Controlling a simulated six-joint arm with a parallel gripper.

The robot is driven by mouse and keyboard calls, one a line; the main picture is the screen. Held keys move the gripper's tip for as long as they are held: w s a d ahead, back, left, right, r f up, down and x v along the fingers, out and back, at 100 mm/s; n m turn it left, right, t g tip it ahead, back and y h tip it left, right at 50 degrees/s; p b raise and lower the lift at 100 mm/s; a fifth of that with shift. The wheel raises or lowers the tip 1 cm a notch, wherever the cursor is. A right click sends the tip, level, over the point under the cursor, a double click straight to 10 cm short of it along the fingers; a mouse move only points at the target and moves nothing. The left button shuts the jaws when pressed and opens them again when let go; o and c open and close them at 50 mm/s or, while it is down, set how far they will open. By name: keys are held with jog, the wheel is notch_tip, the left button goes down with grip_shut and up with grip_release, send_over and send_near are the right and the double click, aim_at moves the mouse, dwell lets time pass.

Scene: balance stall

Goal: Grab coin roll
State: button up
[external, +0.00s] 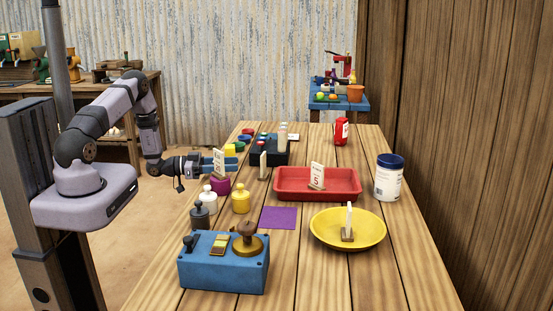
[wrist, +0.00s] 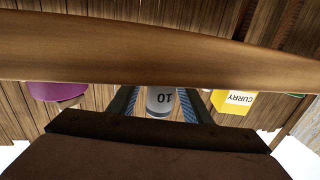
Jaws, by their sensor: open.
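In the wrist view, a grey-and-white cylinder marked 10 (wrist: 160,101), which looks like the coin roll, shows between the two fingers of my gripper (wrist: 156,98). The fingers are spread on either side of it, and I cannot tell whether they touch it. A wide brown band (wrist: 160,45) crosses the wrist view close to the camera and hides what is beyond. In the external view my open gripper (external: 234,164) is low over the table's left side, behind a white price card (external: 218,162). I cannot make out the cylinder there.
A purple pot (external: 219,186) and a yellow curry box (external: 229,150) flank my gripper. A dark block (external: 268,150) holds pale cylinders (external: 283,135). Weights (external: 240,202), a red tray (external: 345,193), a yellow dish (external: 325,235) and a blue scale (external: 210,268) stand nearer.

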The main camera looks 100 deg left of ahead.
grip_shut()
jog(key=shift+r, duration=0.15)
notch_tip(320, 180, up, 10)
jog(key=shift+b, duration=0.35)
dwell(0.4)
